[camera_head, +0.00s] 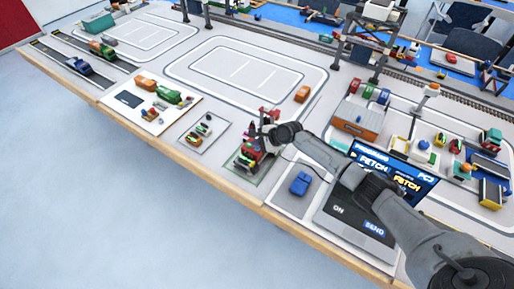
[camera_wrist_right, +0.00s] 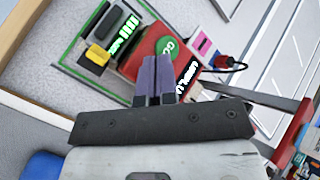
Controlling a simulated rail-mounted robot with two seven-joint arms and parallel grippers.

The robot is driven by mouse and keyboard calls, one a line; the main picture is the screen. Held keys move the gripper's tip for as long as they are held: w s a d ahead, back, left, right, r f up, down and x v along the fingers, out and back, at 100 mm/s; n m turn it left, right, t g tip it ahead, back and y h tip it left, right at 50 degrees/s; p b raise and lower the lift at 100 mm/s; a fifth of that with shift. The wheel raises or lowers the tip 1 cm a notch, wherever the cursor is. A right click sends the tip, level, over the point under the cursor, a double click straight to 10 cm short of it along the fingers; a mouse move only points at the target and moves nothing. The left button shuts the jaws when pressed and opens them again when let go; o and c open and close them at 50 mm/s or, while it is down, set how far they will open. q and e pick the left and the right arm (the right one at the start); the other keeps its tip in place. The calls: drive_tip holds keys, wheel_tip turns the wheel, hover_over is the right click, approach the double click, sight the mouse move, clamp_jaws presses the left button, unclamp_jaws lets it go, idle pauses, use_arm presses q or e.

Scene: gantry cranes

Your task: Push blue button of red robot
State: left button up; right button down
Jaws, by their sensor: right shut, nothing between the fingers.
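The red robot (camera_head: 248,158) stands on a green-edged plate near the front edge of the table. In the right wrist view the red robot (camera_wrist_right: 145,62) has a round green button (camera_wrist_right: 167,45) marked GO, a lit green display, and a yellow and a black block beside it. I cannot make out a blue button on it. My right gripper (camera_head: 265,133) is over the red robot. In the wrist view its purple fingers (camera_wrist_right: 156,62) are shut and empty, in front of the red body; I cannot tell if they touch it. My left gripper is out of view.
A blue mouse-like object (camera_head: 300,183) lies right of the robot, beside a console (camera_head: 352,215) with ON and SEND labels and a blue screen (camera_head: 395,173). A small plate with toy parts (camera_head: 202,131) is to the left. The white track area (camera_head: 240,62) behind is mostly clear.

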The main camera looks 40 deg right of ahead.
drive_tip(key=shift+f, duration=0.25)
idle(0.3)
drive_tip(key=shift+f, duration=0.4)
idle(0.4)
drive_tip(key=shift+r, duration=0.15)
drive_tip(key=shift+r+p, duration=0.75)
drive_tip(key=shift+p, duration=0.45)
